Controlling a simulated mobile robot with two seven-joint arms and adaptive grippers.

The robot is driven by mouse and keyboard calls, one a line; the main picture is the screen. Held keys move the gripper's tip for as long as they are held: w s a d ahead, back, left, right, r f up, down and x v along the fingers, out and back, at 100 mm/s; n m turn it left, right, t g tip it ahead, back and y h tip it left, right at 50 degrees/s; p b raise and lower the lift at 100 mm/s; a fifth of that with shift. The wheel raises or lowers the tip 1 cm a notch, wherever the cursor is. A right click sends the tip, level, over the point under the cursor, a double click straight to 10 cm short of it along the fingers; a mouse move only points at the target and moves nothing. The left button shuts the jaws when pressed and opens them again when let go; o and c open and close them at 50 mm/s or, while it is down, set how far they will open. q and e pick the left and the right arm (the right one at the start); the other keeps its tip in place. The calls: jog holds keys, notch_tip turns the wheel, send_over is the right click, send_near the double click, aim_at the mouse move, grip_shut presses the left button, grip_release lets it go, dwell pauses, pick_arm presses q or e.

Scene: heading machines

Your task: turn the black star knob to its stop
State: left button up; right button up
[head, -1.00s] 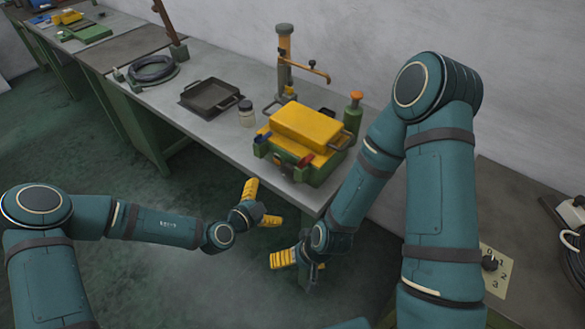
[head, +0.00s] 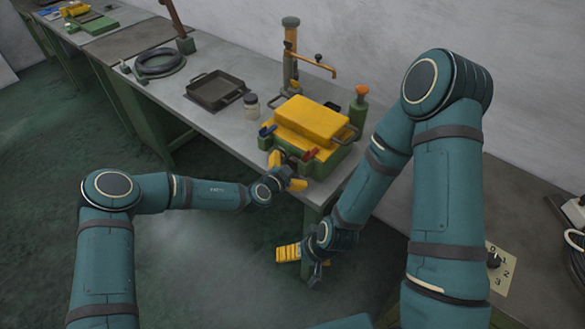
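My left gripper (head: 287,171) is in front of the green and yellow machine (head: 318,162) on the bench. Its two yellow fingers are spread apart and point at the machine's front face, covering part of it. A black knob there is hidden or too small to make out; I cannot tell if the fingers touch anything. A dark knob (head: 493,260) shows on a cream plate numbered 0 to 3 at the right; its star shape is not clear. My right gripper (head: 290,254) hangs low beside the bench, away from the machine. One yellow finger shows clearly, so its opening is unclear.
The grey bench (head: 226,128) carries a black tray (head: 215,92), a small jar (head: 251,104), a coiled black hose (head: 160,64) and a post with an orange arm (head: 290,55). A green bottle (head: 359,107) stands behind the machine. The floor in front is clear.

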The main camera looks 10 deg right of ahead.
pick_arm(q)
jog(key=shift+w+d+f, duration=0.25)
jog(key=shift+w+d, duration=0.25)
jog(key=c, duration=1.1)
jog(key=shift+c, duration=0.2)
jog(key=shift+r, duration=0.1)
jog(key=shift+r+m+p, duration=0.1)
jog(key=shift+m+p, duration=0.2)
jog(key=shift+p, duration=0.4)
jog(key=shift+t, duration=0.3)
